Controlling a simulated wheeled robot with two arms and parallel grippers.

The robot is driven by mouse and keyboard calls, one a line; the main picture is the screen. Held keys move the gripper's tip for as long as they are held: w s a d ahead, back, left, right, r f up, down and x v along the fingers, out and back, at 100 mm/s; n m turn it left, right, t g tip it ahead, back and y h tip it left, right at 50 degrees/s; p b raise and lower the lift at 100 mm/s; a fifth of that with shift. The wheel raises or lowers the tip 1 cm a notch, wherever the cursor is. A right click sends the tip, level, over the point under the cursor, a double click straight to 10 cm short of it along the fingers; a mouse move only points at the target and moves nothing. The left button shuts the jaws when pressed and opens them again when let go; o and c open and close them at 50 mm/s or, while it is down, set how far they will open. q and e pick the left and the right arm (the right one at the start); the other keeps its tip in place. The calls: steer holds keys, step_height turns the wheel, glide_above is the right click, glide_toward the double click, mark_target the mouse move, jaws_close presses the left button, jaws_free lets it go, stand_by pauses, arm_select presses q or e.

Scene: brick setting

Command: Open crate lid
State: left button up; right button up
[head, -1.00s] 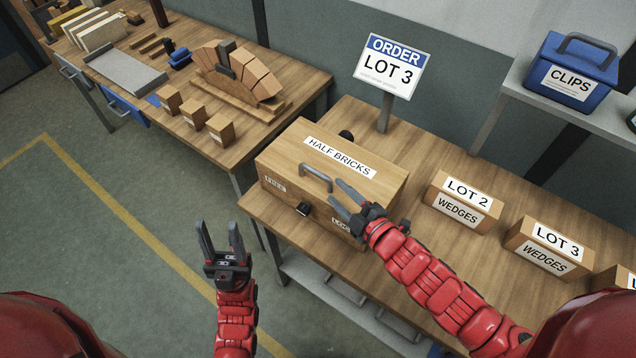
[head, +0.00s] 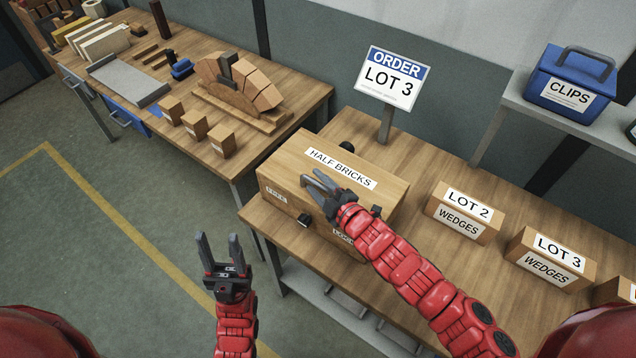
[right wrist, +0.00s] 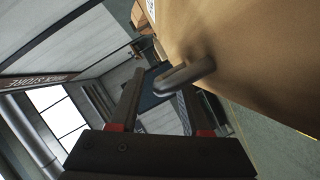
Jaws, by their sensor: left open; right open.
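The wooden crate, labelled HALF BRICKS (head: 281,164), stands on the near workbench with its lid closed. Its grey lid handle shows in the right wrist view (right wrist: 186,75), between and just beyond the fingers; in the head view my right gripper largely hides it. My right gripper (head: 318,183) is open at the front of the lid, its fingers around or right by the handle; I cannot tell whether they touch it. A dark latch (head: 304,220) is on the crate's front. My left gripper (head: 219,243) is open and empty, over the floor left of the bench.
LOT 2 (head: 464,212) and LOT 3 (head: 550,258) wedge boxes stand right of the crate. An ORDER LOT 3 sign (head: 393,78) stands behind it. A blue CLIPS box (head: 572,80) sits on the shelf. The left bench holds a brick arch (head: 240,86) and small blocks.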

jaws_close()
stand_by(1.3)
